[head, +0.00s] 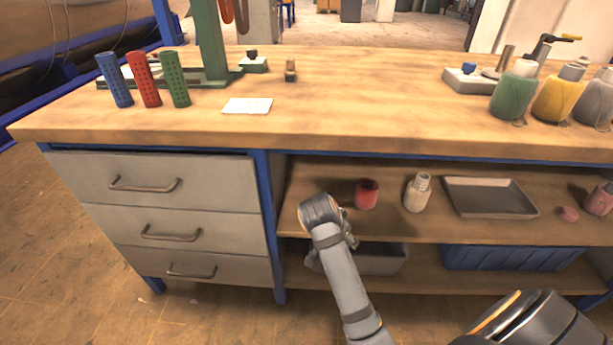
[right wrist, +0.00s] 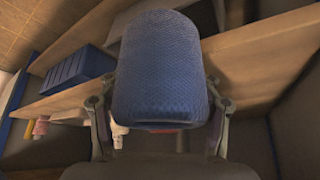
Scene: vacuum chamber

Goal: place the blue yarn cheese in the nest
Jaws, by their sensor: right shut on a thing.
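The blue yarn cheese (right wrist: 160,65) fills the middle of the right wrist view, a ribbed blue cylinder with an opening at its near end. My right gripper (right wrist: 158,100) is shut on it, one finger on each side. In the head view my right gripper (head: 333,248) is in front of the bench's open shelves, just right of the drawers. There the cheese is hidden behind my wrist. I cannot pick out a nest for certain in either view. My left gripper is not in view.
A red can (head: 366,194), a bottle (head: 417,193) and a grey tray (head: 490,197) stand on the shelf. Below are a grey bin (head: 385,262) and a blue bin (head: 510,257). Perforated tubes (head: 145,80) and yarn cones (head: 513,95) stand on the benchtop.

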